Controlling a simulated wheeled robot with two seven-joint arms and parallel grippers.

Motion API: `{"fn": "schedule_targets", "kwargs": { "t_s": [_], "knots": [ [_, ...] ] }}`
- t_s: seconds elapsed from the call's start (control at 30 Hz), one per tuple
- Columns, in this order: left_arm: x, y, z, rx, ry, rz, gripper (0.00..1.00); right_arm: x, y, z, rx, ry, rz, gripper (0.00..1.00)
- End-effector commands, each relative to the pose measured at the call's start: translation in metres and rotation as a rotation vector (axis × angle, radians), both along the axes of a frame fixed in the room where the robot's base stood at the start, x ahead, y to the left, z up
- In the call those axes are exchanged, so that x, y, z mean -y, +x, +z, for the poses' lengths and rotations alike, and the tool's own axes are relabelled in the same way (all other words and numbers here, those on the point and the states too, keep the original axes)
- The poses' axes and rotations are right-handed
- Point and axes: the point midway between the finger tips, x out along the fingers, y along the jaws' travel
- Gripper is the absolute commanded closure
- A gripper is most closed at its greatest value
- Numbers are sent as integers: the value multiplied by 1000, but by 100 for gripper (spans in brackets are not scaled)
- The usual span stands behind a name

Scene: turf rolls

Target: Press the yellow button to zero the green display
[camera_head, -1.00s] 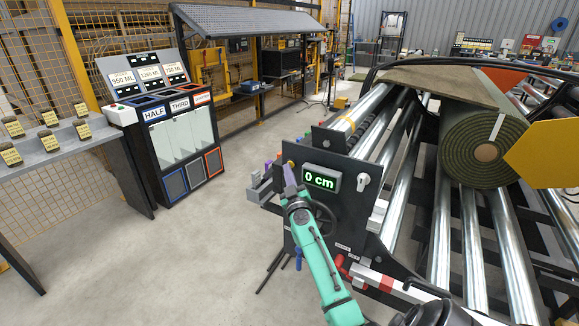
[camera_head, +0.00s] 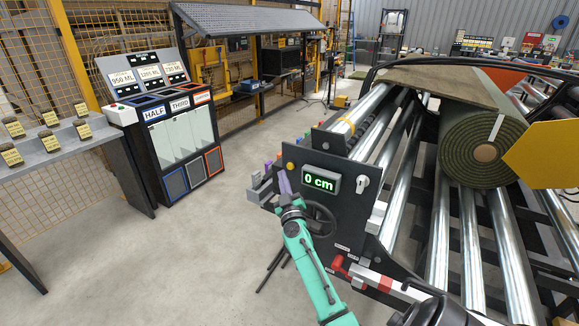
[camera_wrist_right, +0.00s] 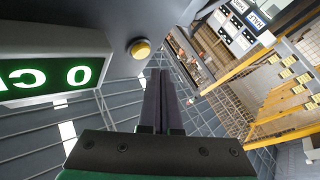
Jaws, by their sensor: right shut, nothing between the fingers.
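The yellow button (camera_head: 291,166) sits on the dark panel at the upper left of the green display (camera_head: 321,179), which reads "0 cm". My right gripper (camera_head: 283,180), with purple-looking fingers, is shut and empty, just below and left of the button and apart from it. In the right wrist view the button (camera_wrist_right: 139,48) is fully uncovered, ahead of the shut fingertips (camera_wrist_right: 159,74) and a little to their left. The display (camera_wrist_right: 52,76) shows there upside down at the left. My left gripper is not in view.
A grey knob (camera_head: 362,184) is right of the display, and a black handwheel (camera_head: 320,219) is below, partly behind my arm. A red handle (camera_head: 340,264) sits lower on the panel. The turf roll (camera_head: 484,150) lies on metal rollers to the right. Open floor lies left.

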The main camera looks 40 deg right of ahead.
Motion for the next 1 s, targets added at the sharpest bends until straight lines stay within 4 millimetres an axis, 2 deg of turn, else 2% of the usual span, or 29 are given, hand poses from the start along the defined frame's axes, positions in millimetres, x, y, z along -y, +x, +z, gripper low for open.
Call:
{"fn": "schedule_targets", "kwargs": {
  "t_s": [0.33,1.0],
  "knots": [
    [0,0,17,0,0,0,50,-32,-10,2,1,0,1,100],
    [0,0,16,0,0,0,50,-34,-11,1,3,0,-1,100]
  ]
}}
